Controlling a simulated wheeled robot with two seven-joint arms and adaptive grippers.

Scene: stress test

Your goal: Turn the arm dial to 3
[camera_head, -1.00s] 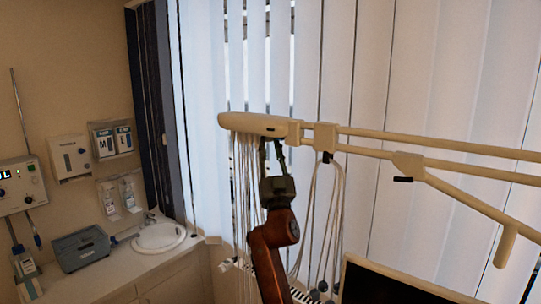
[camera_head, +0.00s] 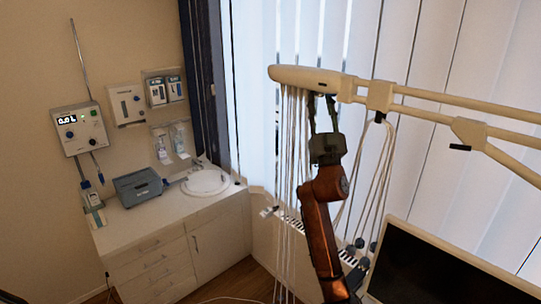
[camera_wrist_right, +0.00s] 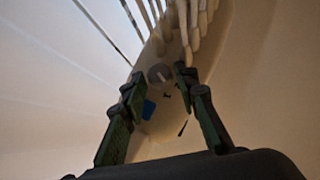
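The cream horizontal arm (camera_head: 290,77) hangs at the middle of the head view, with many white cables below its rounded left end. My right gripper (camera_head: 321,100) reaches up from below to its underside. In the right wrist view, a round grey dial (camera_wrist_right: 160,73) with a pale mark sits on the arm's underside. The right gripper's two fingers (camera_wrist_right: 159,75) are apart, with the dial between their tips in the picture. I cannot tell whether they touch it or what number it points to. My left gripper is not in view.
White cables (camera_head: 292,150) hang close to my right gripper. A dark monitor (camera_head: 440,270) stands at lower right. At left are a counter with a sink (camera_head: 205,183), a grey box (camera_head: 138,187) and a wall unit with a lit display (camera_head: 80,128). Vertical blinds (camera_head: 430,60) stand behind.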

